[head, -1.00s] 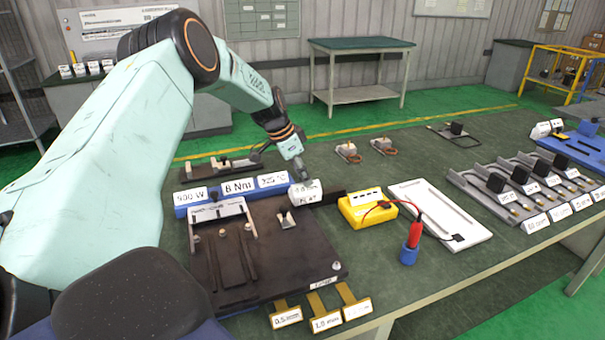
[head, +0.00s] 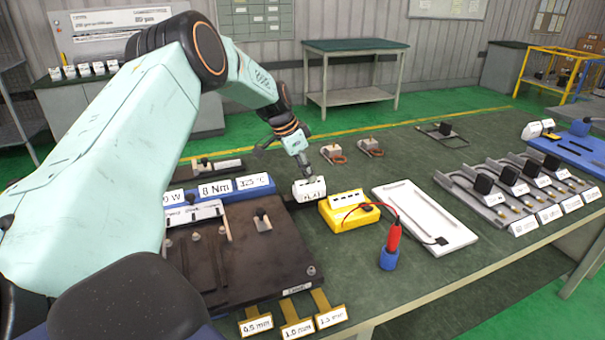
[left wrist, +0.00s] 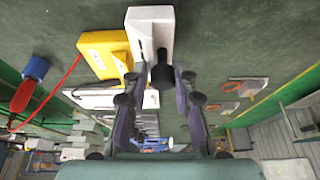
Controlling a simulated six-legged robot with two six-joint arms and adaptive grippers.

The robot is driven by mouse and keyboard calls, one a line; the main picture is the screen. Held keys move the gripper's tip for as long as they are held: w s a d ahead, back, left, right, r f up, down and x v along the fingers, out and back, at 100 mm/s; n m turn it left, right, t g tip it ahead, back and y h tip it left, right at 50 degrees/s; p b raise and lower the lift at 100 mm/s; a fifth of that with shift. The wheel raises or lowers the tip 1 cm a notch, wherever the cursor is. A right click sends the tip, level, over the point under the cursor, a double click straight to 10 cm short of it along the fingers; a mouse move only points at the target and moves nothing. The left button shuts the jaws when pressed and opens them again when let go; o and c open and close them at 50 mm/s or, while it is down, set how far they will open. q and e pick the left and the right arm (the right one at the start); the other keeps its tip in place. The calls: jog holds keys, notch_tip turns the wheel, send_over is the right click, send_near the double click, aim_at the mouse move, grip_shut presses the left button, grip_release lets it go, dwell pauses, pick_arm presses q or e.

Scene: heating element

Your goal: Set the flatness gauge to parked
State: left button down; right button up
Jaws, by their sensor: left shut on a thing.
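The flatness gauge (head: 309,189) is a white block with a "FLAT" label. It sits on a dark bar behind the right part of the black plate (head: 240,262), left of the yellow box. My left gripper (head: 304,170) comes down on it from above and behind and is shut on it. In the left wrist view the gauge shows as a pale block (left wrist: 150,38), with a black knob (left wrist: 165,75) close to the fingertips (left wrist: 170,78). The exact contact is hard to see. My right gripper is not in view.
The yellow box (head: 343,216) stands close right of the gauge, with a red probe (head: 394,238) in a blue holder. A white tray (head: 410,205) lies further right. Blue label blocks (head: 225,195) stand left of the gauge. Bench behind the gauge is mostly clear.

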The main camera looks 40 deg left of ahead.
pick_arm(q)
jog(key=shift+w+d+r, duration=0.1)
jog(key=shift+w+r, duration=0.1)
jog(key=shift+w, duration=0.25)
